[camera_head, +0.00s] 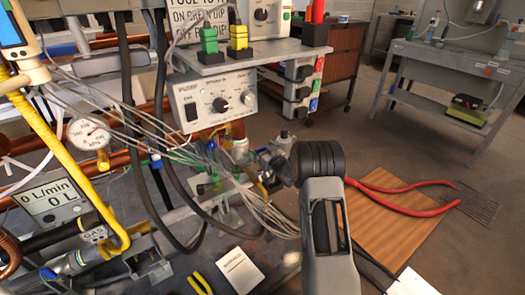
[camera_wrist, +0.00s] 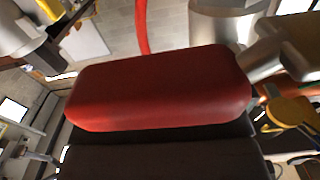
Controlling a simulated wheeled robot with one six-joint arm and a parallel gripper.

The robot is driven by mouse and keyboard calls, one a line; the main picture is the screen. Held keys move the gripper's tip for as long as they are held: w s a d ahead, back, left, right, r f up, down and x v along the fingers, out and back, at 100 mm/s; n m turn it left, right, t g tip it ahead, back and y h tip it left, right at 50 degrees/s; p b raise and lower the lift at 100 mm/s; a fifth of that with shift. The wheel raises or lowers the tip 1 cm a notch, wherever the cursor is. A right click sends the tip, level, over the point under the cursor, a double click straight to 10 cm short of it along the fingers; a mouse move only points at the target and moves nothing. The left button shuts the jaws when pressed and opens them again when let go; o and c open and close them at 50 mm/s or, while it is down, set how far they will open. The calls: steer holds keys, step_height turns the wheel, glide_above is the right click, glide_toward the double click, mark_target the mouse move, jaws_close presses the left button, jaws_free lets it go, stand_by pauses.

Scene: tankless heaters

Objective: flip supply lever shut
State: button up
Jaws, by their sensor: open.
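My gripper (camera_head: 270,167) is at the end of my arm in the middle of the head view, by the crowded pipes and valves. It is open, but its fingertips are small and partly lost among the fittings. A small brass-yellow handle (camera_head: 262,187) shows just below it; I cannot tell whether this is the supply lever. In the wrist view a red rounded block (camera_wrist: 160,88) fills the middle, very close; I cannot tell what it belongs to. A yellow handle (camera_wrist: 291,110) shows at the right there. Contact with any lever cannot be told.
A pump control box (camera_head: 212,100) stands behind the pipes. Several thin grey cables and black hoses cross the left. Red-handled pliers (camera_head: 405,205) lie over a wooden board (camera_head: 385,235) at the right. A pressure gauge (camera_head: 88,133) and flow meter (camera_head: 55,200) are at the left.

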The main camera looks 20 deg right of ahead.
steer(key=p+v, duration=0.3)
steer(key=v, duration=1.1)
steer(key=shift+w+a, duration=0.1)
